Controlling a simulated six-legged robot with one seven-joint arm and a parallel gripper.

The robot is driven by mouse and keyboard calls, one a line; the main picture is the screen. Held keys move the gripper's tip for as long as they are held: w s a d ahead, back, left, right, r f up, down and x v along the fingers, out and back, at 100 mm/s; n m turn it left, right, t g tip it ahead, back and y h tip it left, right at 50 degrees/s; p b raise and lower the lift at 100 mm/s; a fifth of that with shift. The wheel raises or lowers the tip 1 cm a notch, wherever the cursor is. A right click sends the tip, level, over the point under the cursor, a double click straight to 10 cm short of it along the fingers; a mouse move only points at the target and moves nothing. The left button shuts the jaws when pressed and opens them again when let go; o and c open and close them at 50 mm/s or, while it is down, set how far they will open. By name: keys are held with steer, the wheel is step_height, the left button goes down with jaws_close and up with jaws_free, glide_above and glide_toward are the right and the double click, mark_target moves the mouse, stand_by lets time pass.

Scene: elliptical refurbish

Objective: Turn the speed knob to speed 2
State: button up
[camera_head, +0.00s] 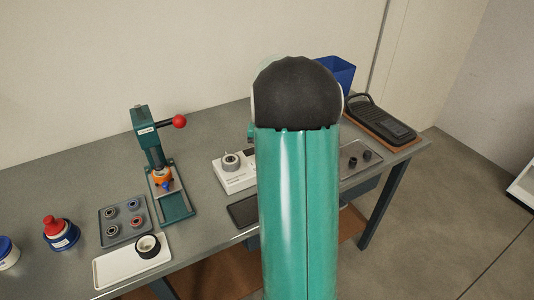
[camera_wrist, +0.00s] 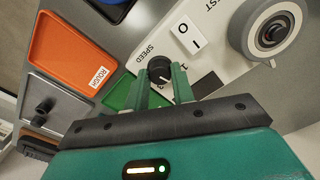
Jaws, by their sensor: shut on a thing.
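The speed knob (camera_wrist: 159,68) is black and round, with a white pointer line, on the white panel of a test device (camera_wrist: 215,72). The word SPEED is printed beside it. My gripper (camera_wrist: 162,80) has its two green fingers shut on the knob, one on each side. The number marks near the knob are partly hidden by a finger, and I cannot tell which one the pointer meets. A white rocker switch (camera_wrist: 189,39) marked with a line and an O sits beside the knob. In the head view the device (camera_head: 233,178) shows left of my arm, which hides the knob and gripper.
An orange tray labelled ROUGH (camera_wrist: 60,52) and a green tray (camera_wrist: 118,92) lie beside the device. A round spindle (camera_wrist: 272,30) stands on it. A green press (camera_head: 150,140) with a red-balled lever stands left, near a grey tray (camera_head: 104,232) of several small parts.

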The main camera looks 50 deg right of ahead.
steer(key=shift+m, duration=1.1)
steer(key=o, duration=1)
step_height(320, 180, up, 14)
steer(key=shift+f, duration=0.1)
